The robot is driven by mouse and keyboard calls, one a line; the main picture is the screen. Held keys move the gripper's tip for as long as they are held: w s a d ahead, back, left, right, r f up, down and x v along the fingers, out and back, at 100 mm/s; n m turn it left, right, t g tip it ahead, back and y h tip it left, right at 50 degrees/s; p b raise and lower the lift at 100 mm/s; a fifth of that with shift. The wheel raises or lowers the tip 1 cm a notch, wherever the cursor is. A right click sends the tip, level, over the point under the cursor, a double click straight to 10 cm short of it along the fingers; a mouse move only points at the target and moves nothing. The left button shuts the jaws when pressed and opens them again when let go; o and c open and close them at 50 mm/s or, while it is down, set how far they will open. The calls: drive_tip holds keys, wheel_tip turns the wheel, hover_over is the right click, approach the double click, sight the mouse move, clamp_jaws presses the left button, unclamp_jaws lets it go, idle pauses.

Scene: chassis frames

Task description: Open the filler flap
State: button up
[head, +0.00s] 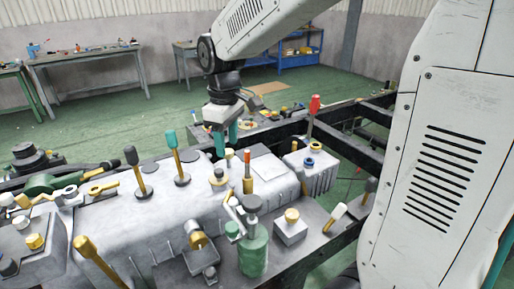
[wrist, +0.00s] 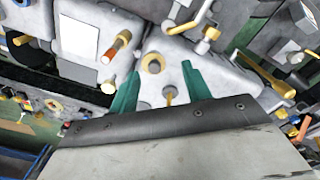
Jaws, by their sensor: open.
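My gripper (head: 227,149) is open, with two teal fingers pointing down over the grey engine block (head: 165,205). In the wrist view the open gripper (wrist: 160,68) has a brass ring-like fitting (wrist: 153,62) between its fingertips and a small brass pin (wrist: 169,95) nearer the palm. Nothing is visibly gripped; contact cannot be told. I cannot tell for sure which part is the filler flap. A pale flat square plate (head: 268,167) lies on the block right of the gripper, and shows at upper left in the wrist view (wrist: 78,38).
An orange-handled post (head: 248,172) stands close beside the gripper. Levers with teal (head: 172,140) and dark knobs (head: 131,156) rise to its left. A red-tipped lever (head: 314,106) stands to the right. A green bottle-like part (head: 253,245) and yellow-capped box (head: 291,226) are in front.

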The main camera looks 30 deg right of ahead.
drive_tip(key=s+d+r+m, duration=0.1)
drive_tip(key=s+r+m, duration=0.2)
drive_tip(key=s, duration=0.9)
drive_tip(key=shift+d+r+m+t, duration=0.2)
drive_tip(key=shift+r+m+t, duration=0.05)
drive_tip(key=shift+m+t, duration=0.05)
